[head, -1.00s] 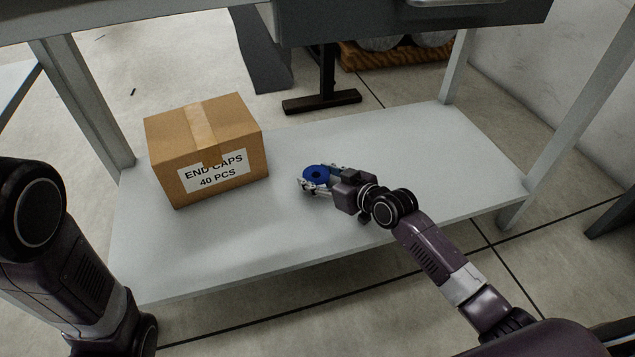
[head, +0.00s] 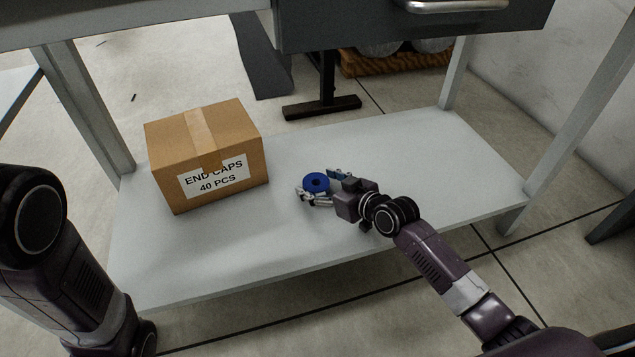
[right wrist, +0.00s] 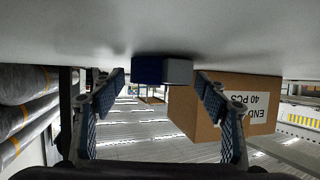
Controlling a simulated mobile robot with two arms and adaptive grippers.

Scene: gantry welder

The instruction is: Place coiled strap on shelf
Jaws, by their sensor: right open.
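The coiled strap (head: 316,183) is a small blue ring with a dark centre, on the lower shelf (head: 400,160) to the right of the carton. My right gripper (head: 320,185) is open around it, with one finger on each side. In the right wrist view, which is upside down, the strap (right wrist: 150,69) shows as a blue and grey block against the shelf (right wrist: 160,30). The gripper's spread fingers (right wrist: 160,92) stand apart from it with gaps on both sides. My left arm shows at the left edge of the head view, but its gripper does not.
A cardboard box (head: 205,157) labelled END CAPS 40 PCS stands on the shelf's left part. Table legs (head: 82,110) rise at the corners, and a drawer unit (head: 410,22) hangs above. The shelf's right part is clear.

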